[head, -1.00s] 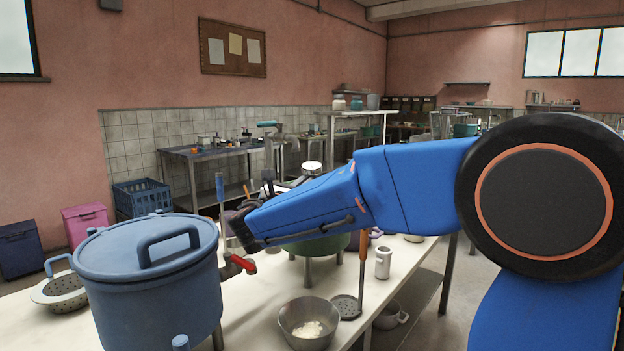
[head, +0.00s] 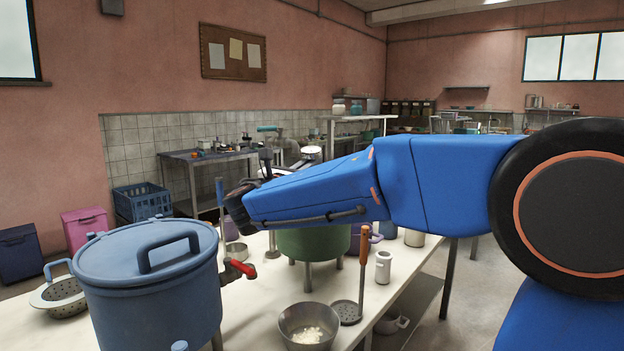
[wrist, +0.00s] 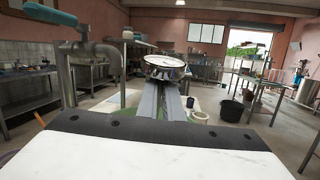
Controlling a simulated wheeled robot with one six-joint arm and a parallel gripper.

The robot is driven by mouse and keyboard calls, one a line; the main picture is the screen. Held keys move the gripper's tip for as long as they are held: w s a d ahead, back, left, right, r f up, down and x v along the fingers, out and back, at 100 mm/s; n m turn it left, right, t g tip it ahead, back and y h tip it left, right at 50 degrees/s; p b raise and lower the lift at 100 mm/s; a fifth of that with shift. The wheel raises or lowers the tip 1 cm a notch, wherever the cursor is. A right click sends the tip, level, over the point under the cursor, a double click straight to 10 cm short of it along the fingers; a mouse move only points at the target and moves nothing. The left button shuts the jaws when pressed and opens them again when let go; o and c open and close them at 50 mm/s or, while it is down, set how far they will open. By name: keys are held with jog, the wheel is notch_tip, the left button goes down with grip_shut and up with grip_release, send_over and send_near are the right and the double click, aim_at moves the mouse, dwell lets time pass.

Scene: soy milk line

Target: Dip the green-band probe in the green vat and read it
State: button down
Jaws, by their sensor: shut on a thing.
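The green vat (head: 313,246) stands on legs on the white table, behind and below my arm in the head view, its top partly covered by the arm. My gripper (wrist: 163,92) is shut on a probe with a round white dial (wrist: 165,67). The dial (head: 312,153) also shows just above my arm in the head view. The probe's stem and any green band on it are hidden. A green patch shows below the fingers in the wrist view, so the probe appears to be above the vat. Whether its tip is inside is hidden. The dial's reading is too small to tell.
A large lidded blue pot (head: 148,285) with a red-handled tap stands at front left. A grey pipe with a teal handle (wrist: 50,13) rises close left.

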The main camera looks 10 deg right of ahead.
aim_at(311, 150)
jog(key=shift+s+a+r, duration=0.1)
jog(key=shift+s+r, duration=0.05)
jog(key=shift+r, duration=0.7)
jog(key=shift+s+a+r, duration=0.1)
jog(key=shift+s+r, duration=0.05)
jog(key=shift+r, duration=0.75)
jog(key=shift+s+r, duration=0.15)
jog(key=shift+r, duration=0.85)
